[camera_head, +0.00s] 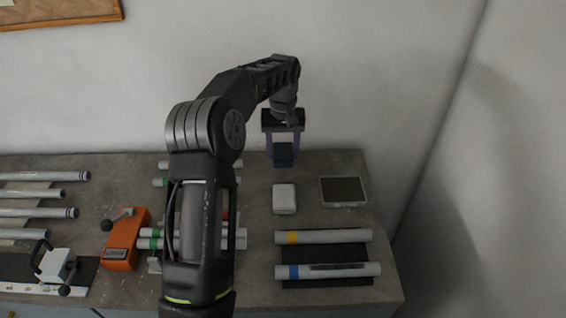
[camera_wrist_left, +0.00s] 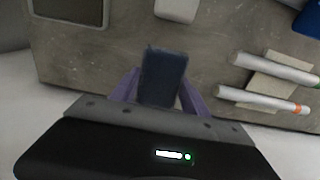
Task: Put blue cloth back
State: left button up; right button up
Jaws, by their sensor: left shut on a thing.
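The blue cloth (camera_head: 283,155) is a small dark blue folded block near the back edge of the table. It also shows in the left wrist view (camera_wrist_left: 163,77), between the purple fingers. My left gripper (camera_head: 283,146) reaches over the table from above and is shut on the cloth. I cannot tell whether the cloth touches the table top. My right gripper is not in view.
A white block (camera_head: 284,199) and a grey dark-topped tray (camera_head: 343,191) lie in front of the cloth. Two banded tubes (camera_head: 323,236) lie across a black mat (camera_head: 325,253). An orange clamp (camera_head: 122,240) and several tubes are at left. My arm hides the middle.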

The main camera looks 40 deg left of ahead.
pick_arm(q)
jog(key=shift+f, duration=0.4)
jog(key=shift+f+p, duration=0.5)
jog(key=shift+f, duration=1.35)
jog(key=shift+f, duration=0.2)
jog(key=o, duration=1.2)
jog(key=shift+r, duration=0.15)
